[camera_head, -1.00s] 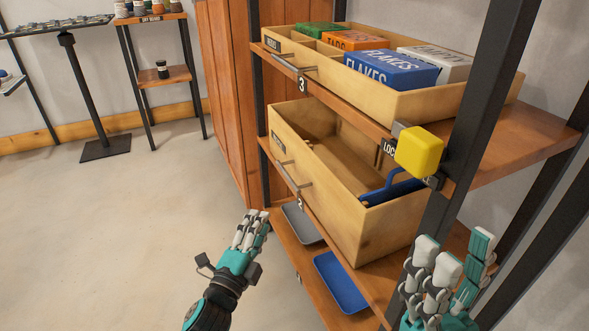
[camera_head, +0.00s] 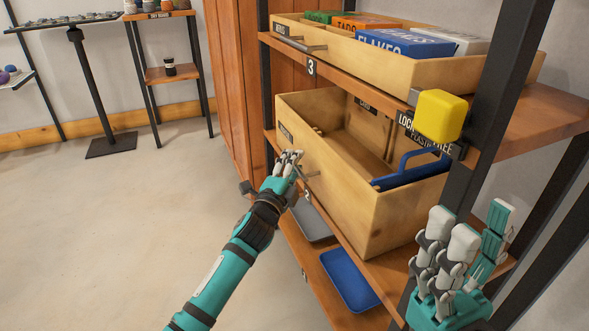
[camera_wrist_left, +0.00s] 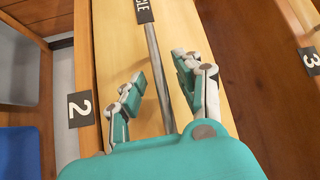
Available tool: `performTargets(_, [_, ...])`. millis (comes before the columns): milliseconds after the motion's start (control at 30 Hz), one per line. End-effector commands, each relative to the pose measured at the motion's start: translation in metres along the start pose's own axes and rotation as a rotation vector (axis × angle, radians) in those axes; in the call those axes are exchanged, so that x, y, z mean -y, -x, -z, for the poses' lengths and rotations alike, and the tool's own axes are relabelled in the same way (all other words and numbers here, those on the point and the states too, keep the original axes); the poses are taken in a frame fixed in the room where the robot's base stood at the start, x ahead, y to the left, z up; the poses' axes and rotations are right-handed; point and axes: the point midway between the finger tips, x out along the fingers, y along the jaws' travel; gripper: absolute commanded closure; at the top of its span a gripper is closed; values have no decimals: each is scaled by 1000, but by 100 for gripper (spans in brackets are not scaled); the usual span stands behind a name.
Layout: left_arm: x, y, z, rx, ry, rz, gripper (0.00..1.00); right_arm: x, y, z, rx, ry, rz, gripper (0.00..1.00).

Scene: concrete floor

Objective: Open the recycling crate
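The recycling crate (camera_head: 375,220) is a wooden box on the shelf marked 2, open at the top. Its front carries a label and a grey bar handle (camera_wrist_left: 158,75); the label's visible end reads "CLE" in the left wrist view. A blue object with a handle (camera_head: 420,170) lies inside the crate. My left gripper (camera_head: 289,163) is at the crate's front, at the handle. In the left wrist view its fingers are spread on either side of the bar, with gaps visible. My right gripper (camera_head: 465,245) is open and empty, in front of the shelf post.
Above is another wooden crate (camera_head: 480,75) with boxes on shelf 3. A yellow block-shaped fixture (camera_head: 440,116) is on the post beside a "LOCK" label. Grey and blue trays (camera_head: 348,280) lie on the lower shelf. The floor at left is clear.

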Motion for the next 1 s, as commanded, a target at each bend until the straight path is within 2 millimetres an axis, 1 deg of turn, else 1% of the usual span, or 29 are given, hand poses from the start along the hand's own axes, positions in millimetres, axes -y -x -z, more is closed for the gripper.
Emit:
performTargets(100, [0, -4, 1, -1, 0, 1, 66, 0, -1, 0, -7, 1, 2, 60])
performTargets(333, [1, -4, 0, 0, 0, 0, 66, 0, -1, 0, -6, 1, 2, 60])
performTargets(600, [0, -4, 0, 0, 0, 0, 100, 0, -1, 0, -7, 0, 2, 60])
performTargets(1000, [-2, -4, 0, 1, 2, -3, 100, 0, -1, 0, -6, 0, 2, 60])
